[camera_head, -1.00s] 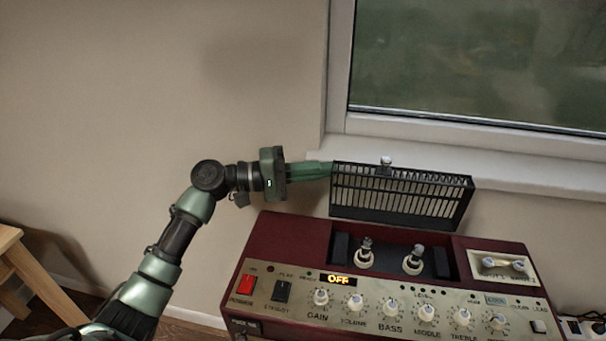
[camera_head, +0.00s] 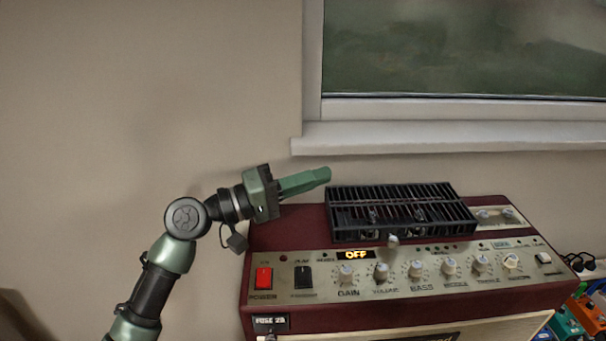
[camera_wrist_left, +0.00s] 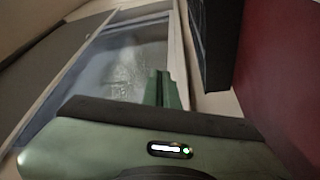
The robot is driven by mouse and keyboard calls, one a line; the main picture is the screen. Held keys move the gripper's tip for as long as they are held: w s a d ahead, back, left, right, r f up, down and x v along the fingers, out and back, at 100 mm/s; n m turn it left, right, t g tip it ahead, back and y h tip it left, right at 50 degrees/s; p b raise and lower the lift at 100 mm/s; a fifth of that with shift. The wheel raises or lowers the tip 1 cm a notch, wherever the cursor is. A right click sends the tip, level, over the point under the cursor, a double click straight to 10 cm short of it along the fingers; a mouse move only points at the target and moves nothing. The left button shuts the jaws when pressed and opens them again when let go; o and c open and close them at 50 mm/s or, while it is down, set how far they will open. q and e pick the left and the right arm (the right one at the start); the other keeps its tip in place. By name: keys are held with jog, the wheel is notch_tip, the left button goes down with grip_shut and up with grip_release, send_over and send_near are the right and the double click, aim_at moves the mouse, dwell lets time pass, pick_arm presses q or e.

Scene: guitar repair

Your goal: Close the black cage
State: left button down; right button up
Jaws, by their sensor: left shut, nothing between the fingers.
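The black cage (camera_head: 402,211) lies down flat over the recess in the top of the dark red amplifier (camera_head: 290,222). Its slatted top faces up, and a small round knob (camera_head: 392,241) shows at its front edge. The tubes under it show only faintly through the bars. My left gripper (camera_head: 322,176) is shut and empty, just beyond the cage's back left corner and apart from it. In the left wrist view the green fingers (camera_wrist_left: 160,92) are together, with the dark cage side (camera_wrist_left: 212,45) to their right. My right gripper is not in view.
The amplifier's front panel carries a red power switch (camera_head: 263,278), a lit OFF display (camera_head: 355,254) and several knobs. A window sill (camera_head: 450,137) runs behind. Colored pedals (camera_head: 580,315) sit at the lower right. The wall area at left is free.

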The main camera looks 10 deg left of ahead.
pick_arm(q)
jog(key=shift+s+d+f, duration=0.2)
jog(key=shift+s+f, duration=0.15)
jog(key=shift+s, duration=0.15)
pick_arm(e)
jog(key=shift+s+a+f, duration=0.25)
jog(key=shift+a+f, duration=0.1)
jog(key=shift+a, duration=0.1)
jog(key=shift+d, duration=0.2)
pick_arm(q)
jog(key=shift+f, duration=0.1)
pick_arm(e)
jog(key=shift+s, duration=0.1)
